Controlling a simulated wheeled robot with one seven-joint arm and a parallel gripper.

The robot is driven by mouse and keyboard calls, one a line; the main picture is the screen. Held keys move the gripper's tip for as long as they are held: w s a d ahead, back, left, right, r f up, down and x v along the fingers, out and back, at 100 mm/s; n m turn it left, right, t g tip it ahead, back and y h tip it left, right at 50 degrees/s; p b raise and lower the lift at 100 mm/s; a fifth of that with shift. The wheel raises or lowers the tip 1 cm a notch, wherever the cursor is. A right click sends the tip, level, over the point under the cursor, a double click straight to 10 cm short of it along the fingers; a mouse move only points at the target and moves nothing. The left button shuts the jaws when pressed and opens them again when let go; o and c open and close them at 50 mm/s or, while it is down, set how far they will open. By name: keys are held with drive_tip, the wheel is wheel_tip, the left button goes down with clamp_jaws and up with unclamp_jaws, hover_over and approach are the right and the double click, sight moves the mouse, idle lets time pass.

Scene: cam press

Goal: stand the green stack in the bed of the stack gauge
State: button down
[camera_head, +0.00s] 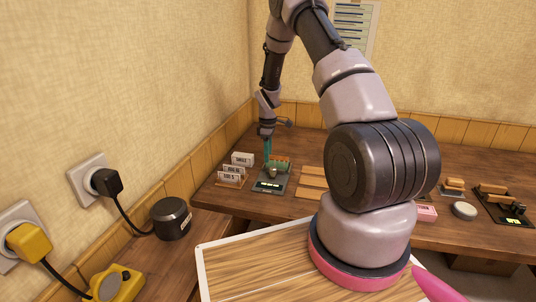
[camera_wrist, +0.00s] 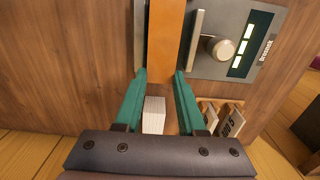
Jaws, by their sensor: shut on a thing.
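The green stack (camera_head: 281,167) shows its green side in the head view. In the wrist view a long orange-brown face (camera_wrist: 166,35) runs between my fingertips, apparently the top of the same stack. My gripper (camera_wrist: 163,74), with teal fingers, is shut on its near end; it points down in the head view (camera_head: 267,152). The stack lies in line between the gauge's upright grey walls. Whether it rests on the bed floor is hidden.
Labelled cards or blocks stand left of the gauge (camera_head: 231,176), close to my fingers in the wrist view (camera_wrist: 230,122). A white block (camera_wrist: 153,115) is below my fingertips there. A round tin (camera_head: 464,210) and another unit (camera_head: 505,208) are farther right.

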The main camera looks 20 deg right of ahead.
drive_tip(key=shift+f, duration=0.2)
unclamp_jaws()
idle(0.5)
drive_tip(key=shift+r, duration=0.15)
drive_tip(key=shift+r, duration=3.35)
drive_tip(key=shift+r, duration=0.1)
